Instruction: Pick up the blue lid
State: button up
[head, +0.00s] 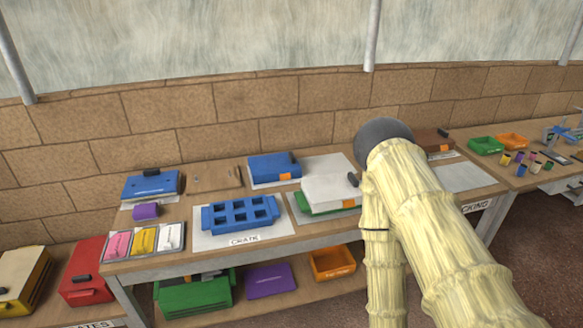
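A flat blue lid (150,185) with a dark handle on top lies at the left end of the workbench. A second blue piece (274,168), with a dark handle and an orange tab at its front, sits on a white sheet toward the back. I cannot tell whether that one is a lid alone or a closed crate. An open blue crate (240,216) with several square compartments stands on the sheet marked CRATE. My arm rises across the right of the view. My gripper does not show, so its distance from the lid is hidden.
A white lid (328,187) rests over a green crate right of the blue crate. A purple roll (145,212) and a tray of pink, yellow and white pieces (143,243) lie at the left front. A red box (86,270) stands lower left. A brick wall (240,105) runs behind.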

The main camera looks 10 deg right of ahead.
aim_at(271, 168)
jog(key=z, duration=1.1)
jog(key=i, duration=0.75)
jog(key=u, duration=1.8)
